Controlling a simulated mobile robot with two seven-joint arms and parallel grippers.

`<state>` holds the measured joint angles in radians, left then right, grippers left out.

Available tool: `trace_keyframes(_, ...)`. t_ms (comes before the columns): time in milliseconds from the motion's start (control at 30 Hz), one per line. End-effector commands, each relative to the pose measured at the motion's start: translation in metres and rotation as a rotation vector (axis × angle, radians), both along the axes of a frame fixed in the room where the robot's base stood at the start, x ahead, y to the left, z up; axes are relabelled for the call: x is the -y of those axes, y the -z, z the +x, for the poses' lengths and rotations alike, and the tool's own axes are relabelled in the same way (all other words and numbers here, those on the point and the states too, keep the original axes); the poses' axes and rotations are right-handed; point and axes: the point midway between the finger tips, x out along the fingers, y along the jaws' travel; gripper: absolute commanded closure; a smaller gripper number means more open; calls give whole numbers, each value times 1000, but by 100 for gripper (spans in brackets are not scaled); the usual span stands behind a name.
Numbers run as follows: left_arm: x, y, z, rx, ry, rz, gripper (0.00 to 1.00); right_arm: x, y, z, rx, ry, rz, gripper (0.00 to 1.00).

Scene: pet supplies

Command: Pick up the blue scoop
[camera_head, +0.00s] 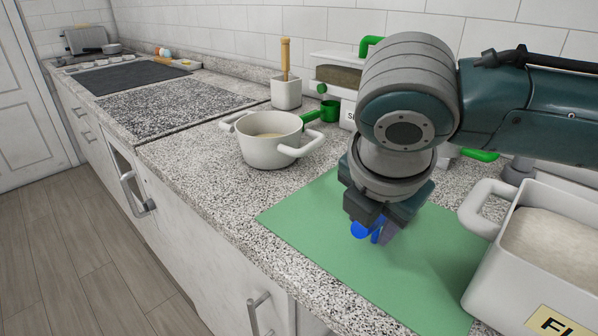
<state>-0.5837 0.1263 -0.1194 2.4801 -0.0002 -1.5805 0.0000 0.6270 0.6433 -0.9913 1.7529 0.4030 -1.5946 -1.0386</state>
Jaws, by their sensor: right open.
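The blue scoop (360,230) is on or just above the green mat (312,225), mostly hidden behind my right gripper. Only a rounded blue part and a narrow blue piece show. My right gripper (380,226) comes down from above, with its fingers at the scoop. It is open, and I cannot tell whether the fingers touch the scoop. My left gripper is not in view.
A white pot (268,150) stands left of the mat, with a green scoop (326,111) behind it. A white labelled bin (507,283) of pale contents stands close on the right. A utensil holder (286,95) stands near the wall. The mat's front left part is clear.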

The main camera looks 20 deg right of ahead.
Motion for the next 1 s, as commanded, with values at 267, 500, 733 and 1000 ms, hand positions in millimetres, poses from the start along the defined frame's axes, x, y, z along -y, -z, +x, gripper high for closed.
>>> trace_keyframes(267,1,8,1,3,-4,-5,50,11,33,15,-1,3,0,56)
trace_keyframes(500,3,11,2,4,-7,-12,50,16,48,22,1,0,0,56)
trace_keyframes(733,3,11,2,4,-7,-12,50,15,47,22,1,-1,1,64)
trace_keyframes(1000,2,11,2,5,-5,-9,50,15,47,21,1,-1,1,94)
